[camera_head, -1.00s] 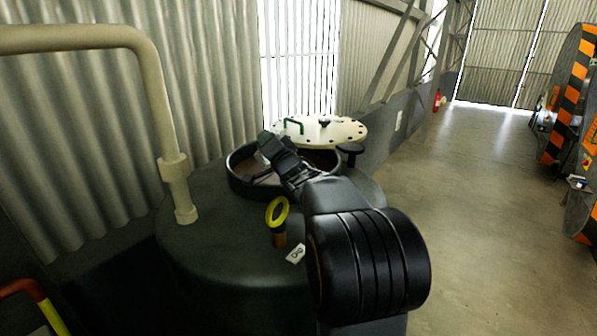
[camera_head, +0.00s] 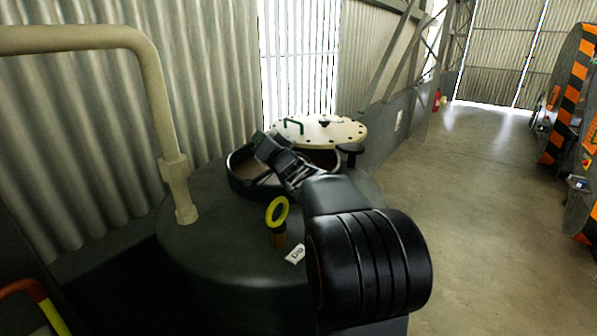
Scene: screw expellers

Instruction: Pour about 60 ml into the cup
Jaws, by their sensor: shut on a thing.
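My gripper (camera_head: 266,146) is over the left part of the open round hatch (camera_head: 238,180) on top of a dark tank (camera_head: 205,235). It is shut on a small dark thing. My fingers and wrist hide most of that thing, so I cannot tell what it is. I cannot make out a cup or any liquid stream in this view. Part of the hatch's brown inside shows beside and below my gripper.
A pale bolted lid (camera_head: 345,131) with a green handle stands open behind the hatch. A yellow ring (camera_head: 277,212) on a brown stub and a white tag (camera_head: 295,254) are in front. A beige pipe (camera_head: 165,110) rises at left. Open floor (camera_head: 480,200) lies right.

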